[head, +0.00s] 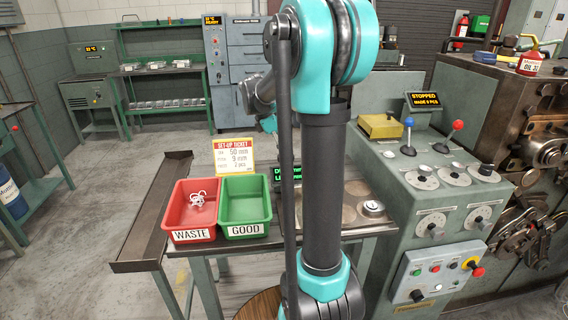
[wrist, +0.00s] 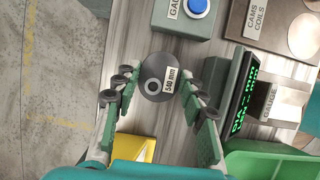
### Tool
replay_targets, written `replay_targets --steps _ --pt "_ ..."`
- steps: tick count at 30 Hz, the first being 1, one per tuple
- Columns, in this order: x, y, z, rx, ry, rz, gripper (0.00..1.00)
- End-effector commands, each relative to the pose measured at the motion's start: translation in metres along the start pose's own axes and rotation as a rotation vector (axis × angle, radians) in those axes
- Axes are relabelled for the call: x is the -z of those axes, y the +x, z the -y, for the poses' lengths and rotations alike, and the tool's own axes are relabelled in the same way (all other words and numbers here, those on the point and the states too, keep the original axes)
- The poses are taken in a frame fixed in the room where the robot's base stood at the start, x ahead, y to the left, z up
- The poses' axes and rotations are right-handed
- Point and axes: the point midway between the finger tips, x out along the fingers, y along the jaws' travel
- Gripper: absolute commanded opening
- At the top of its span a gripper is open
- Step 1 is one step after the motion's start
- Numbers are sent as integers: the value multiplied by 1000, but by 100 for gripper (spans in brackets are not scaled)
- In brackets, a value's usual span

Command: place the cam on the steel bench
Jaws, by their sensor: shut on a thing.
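The cam (wrist: 151,93) is a dark grey disc with a centre hole and a white label that seems to read 540 mm. In the wrist view it sits between the tips of my gripper (wrist: 158,88), which is shut on it. The steel bench (wrist: 122,52) lies below, with its bare grey top around the cam. I cannot tell whether the cam touches it. In the head view the bench (head: 181,250) stands in front of me, and my arm hides the gripper and the cam.
On the bench are a red WASTE bin (head: 194,234) with pieces in it, a green GOOD bin (head: 247,230) and a yellow set-up ticket (head: 233,155). The wrist view shows a blue-button box (wrist: 180,22), a green-text display (wrist: 243,92), and a CAMS COILS plate (wrist: 262,22).

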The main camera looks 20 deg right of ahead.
Motion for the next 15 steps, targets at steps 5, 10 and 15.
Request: replay_targets --steps 5,10,15 --pt "6 13 0 0 0 0 0" --pt "14 34 0 0 0 0 0" --pt "16 40 0 0 0 0 0"
